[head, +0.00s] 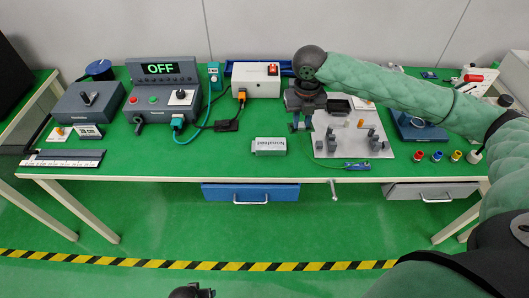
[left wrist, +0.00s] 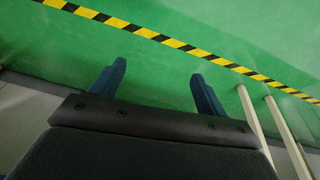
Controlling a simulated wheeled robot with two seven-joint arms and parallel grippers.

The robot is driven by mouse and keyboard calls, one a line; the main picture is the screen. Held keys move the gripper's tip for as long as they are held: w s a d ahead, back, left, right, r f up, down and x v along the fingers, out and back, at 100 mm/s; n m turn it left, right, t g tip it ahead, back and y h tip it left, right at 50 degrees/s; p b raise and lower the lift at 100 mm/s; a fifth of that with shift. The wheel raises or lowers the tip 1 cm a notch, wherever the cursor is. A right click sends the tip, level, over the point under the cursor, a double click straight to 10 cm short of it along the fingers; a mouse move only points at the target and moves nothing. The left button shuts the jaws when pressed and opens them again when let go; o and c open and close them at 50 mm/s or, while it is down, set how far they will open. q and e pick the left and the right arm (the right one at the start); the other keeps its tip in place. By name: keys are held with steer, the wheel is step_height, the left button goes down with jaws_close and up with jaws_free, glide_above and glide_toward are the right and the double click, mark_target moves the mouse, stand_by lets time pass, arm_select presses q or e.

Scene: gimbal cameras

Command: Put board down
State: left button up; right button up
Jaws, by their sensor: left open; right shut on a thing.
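My right gripper (head: 301,124) points down at the left edge of a light grey plate (head: 325,150) on the green table. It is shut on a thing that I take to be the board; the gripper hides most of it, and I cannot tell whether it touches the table. The plate carries several grey posts and small parts. My left gripper (head: 192,292) shows only as a dark tip at the bottom edge of the head view. In the left wrist view its blue fingers (left wrist: 158,88) are wide apart and empty, above the green floor.
A labelled grey box (head: 269,146) stands left of the plate. A control unit reading OFF (head: 162,95) and a white power box (head: 256,79) with cables stand behind. Coloured parts (head: 437,156) lie at the right. The table's front middle is mostly clear.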

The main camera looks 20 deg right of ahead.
steer(key=s, duration=0.3)
steer(key=m+p, duration=0.2)
steer(key=p, duration=0.2)
glide_above(269, 143)
step_height(269, 143, down, 6)
steer(key=shift+f, duration=0.25)
arm_select(q)
steer(key=s+a+f+p, duration=0.1)
steer(key=s+a+f, duration=0.1)
steer(key=f, duration=0.5)
steer(key=s+a+f+g, duration=0.1)
steer(key=s+f, duration=0.3)
steer(key=f, duration=0.4)
steer(key=shift+s+a+f+y+p, duration=0.25)
steer(key=shift+a+y+p, duration=0.15)
steer(key=shift+a, duration=0.2)
arm_select(e)
steer(key=shift+f, duration=2.15)
steer(key=shift+f, duration=0.1)
steer(key=o, duration=0.8)
